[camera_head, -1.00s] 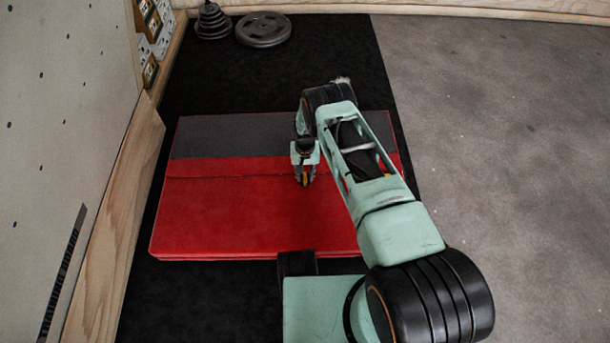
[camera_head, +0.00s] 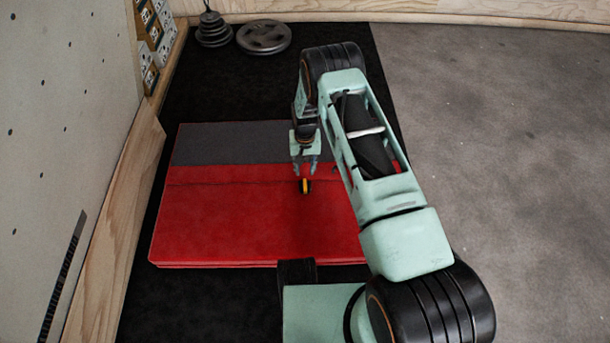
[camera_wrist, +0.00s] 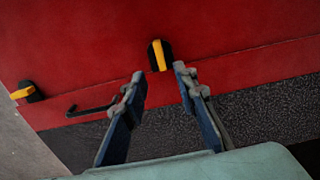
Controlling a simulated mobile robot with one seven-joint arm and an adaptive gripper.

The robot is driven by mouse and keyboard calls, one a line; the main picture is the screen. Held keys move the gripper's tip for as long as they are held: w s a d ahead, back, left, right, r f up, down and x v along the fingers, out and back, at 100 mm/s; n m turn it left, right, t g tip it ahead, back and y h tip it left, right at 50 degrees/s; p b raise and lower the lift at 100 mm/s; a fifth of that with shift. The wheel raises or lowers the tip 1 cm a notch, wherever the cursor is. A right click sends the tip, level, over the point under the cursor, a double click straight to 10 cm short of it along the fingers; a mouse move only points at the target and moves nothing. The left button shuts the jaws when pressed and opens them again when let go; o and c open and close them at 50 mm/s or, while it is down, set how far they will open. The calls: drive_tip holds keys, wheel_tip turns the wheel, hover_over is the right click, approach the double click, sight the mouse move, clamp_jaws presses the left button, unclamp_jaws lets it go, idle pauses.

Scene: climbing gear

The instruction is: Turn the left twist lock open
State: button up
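The left twist lock (camera_head: 304,186), black with a yellow bar, sits at the seam of the red and grey mat-like case (camera_head: 230,220). In the wrist view the same lock (camera_wrist: 160,55) has its yellow bar across the seam. The right lock (camera_wrist: 28,92) is at the left of the wrist view, its bar roughly along the seam; my arm hides it in the head view. My gripper (camera_head: 306,172) is open and empty, fingers apart, just beyond the left lock on its grey side. In the wrist view the fingertips (camera_wrist: 158,73) straddle the line toward the lock, not around it.
A black handle (camera_wrist: 92,106) lies between the locks. Weight plates (camera_head: 264,37) lie on the black floor mat (camera_head: 330,40) at the back. A wooden-edged wall panel (camera_head: 70,120) stands at left. Grey floor (camera_head: 500,130) at right is clear.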

drive_tip(key=shift+r, duration=1.2)
